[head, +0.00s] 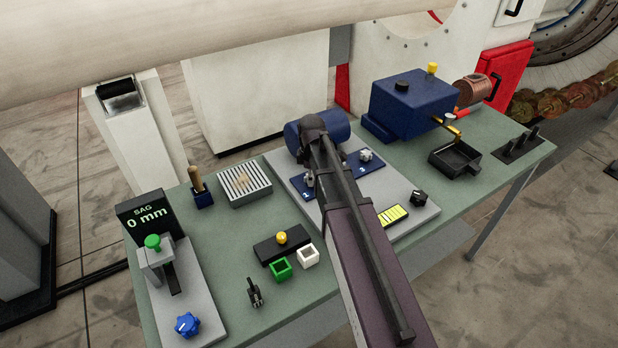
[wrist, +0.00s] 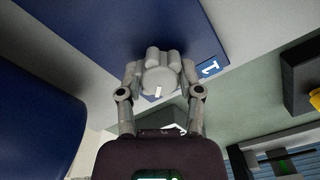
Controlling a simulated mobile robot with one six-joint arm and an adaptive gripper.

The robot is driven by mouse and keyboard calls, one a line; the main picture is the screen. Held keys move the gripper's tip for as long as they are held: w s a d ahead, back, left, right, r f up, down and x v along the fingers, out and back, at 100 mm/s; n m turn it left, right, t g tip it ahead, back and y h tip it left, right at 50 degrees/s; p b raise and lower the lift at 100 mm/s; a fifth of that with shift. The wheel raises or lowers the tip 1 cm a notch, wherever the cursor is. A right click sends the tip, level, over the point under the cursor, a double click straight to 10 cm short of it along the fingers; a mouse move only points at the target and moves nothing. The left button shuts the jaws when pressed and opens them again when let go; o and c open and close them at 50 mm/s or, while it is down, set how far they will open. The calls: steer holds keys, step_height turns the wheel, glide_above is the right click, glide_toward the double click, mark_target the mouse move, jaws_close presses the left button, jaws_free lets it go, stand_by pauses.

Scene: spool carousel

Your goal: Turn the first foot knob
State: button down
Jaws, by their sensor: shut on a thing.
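The first foot knob (wrist: 158,82) is a round grey knob with a white pointer mark, on a blue plate beside a label reading 1 (wrist: 208,68). In the wrist view my gripper (wrist: 157,74) has its two grey fingers closed on the knob from either side. The pointer mark runs nearly upright in that view, slightly tilted. In the head view my arm largely hides the gripper, and a grey part at the knob (head: 309,178) shows left of the arm. A second grey knob (head: 366,155) stands on another blue plate to the right.
A blue cylinder (head: 340,126) lies behind the plates, close to my gripper. A black switch (head: 418,197) and a yellow panel (head: 392,215) are on the right. A display (head: 148,212) reads SAG 0 mm.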

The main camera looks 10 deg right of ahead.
steer(key=shift+s+a+n, duration=0.15)
steer(key=shift+n, duration=1.45)
steer(key=shift+s, duration=0.1)
steer(key=shift+c, duration=1.3)
jaws_free()
